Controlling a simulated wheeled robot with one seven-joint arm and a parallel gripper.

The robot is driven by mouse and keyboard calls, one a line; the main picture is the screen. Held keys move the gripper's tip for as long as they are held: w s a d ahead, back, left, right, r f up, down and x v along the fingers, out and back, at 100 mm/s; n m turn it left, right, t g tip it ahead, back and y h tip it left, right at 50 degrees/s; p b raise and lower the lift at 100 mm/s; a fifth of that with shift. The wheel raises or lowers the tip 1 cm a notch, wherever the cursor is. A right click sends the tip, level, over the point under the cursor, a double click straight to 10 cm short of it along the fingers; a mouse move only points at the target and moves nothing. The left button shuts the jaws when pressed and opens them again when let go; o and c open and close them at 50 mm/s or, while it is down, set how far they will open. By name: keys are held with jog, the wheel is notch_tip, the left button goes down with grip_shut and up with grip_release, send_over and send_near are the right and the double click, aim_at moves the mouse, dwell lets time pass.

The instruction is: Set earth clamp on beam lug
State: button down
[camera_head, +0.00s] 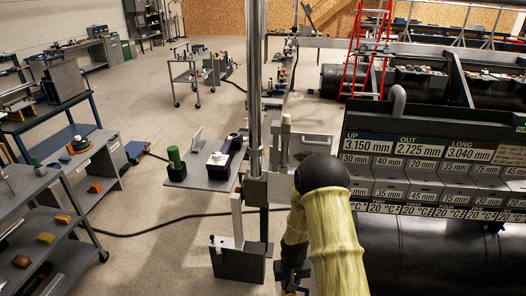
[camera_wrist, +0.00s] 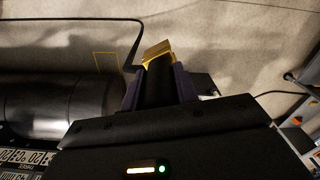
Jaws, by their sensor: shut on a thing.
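In the wrist view, my gripper (camera_wrist: 158,85) is shut on the earth clamp (camera_wrist: 158,49), a dark piece with a brass-yellow end. The clamp sticks out beyond the fingertips and is held above the floor. A black cable (camera_wrist: 134,45) runs to the clamp from the upper left. In the head view, my gripper (camera_head: 291,278) is small and dark at the bottom, left of my sleeved arm; the clamp cannot be made out there. I cannot pick out the beam lug with certainty in either view.
A post (camera_head: 255,80) with a grey shelf (camera_head: 205,180) stands ahead. Shelving carts (camera_head: 60,225) line the left. A black cable (camera_head: 150,226) crosses the otherwise open floor.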

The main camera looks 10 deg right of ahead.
dwell(0.4)
jog(key=s+f+b, duration=0.2)
jog(key=f+b, duration=0.1)
jog(key=f, duration=0.8)
jog(key=s+f+b, duration=0.2)
jog(key=f+b, duration=0.2)
jog(key=f, duration=0.7)
jog(key=shift+f, duration=0.2)
jog(key=shift+w, duration=0.1)
